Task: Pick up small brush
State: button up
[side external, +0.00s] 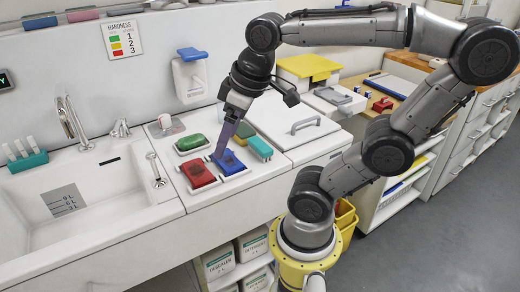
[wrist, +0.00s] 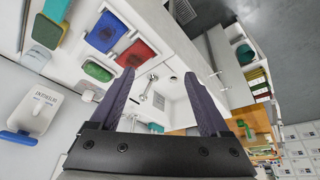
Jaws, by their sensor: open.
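A teal block with a pale ridged side (side external: 260,148), which looks like the small brush, lies on the counter right of the blue pad. A teal piece (wrist: 56,10) at the top left of the wrist view looks like the same thing. My gripper (side external: 221,148) points down over the blue pad (side external: 231,163), left of the teal block and apart from it. In the wrist view my gripper (wrist: 163,76) has its fingers spread with nothing between them. Whether the fingertips touch the blue pad cannot be told from the side.
A red pad (side external: 197,173) and a green pad (side external: 191,142) sit in trays left of my gripper. A white lid with a handle (side external: 296,138) is to the right. A wall dispenser (side external: 190,76) stands behind. The sink (side external: 90,185) is at the left.

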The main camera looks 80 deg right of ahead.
jog(key=w+d+m+g, duration=0.2)
jog(key=d+m+g, duration=0.15)
jog(key=d, duration=0.75)
jog(key=m, duration=0.5)
send_over(260, 144)
jog(key=shift+g+y, duration=0.3)
jog(key=shift+g, duration=0.05)
jog(key=f, duration=1.1)
jog(key=shift+s+d, duration=0.2)
jog(key=shift+d, duration=0.05)
jog(key=shift+w+a+f, duration=0.1)
jog(key=shift+a+f, duration=0.05)
jog(key=shift+f, duration=1.2)
jog(key=shift+w+a+f, duration=0.1)
jog(key=shift+f, duration=1.2)
grip_shut()
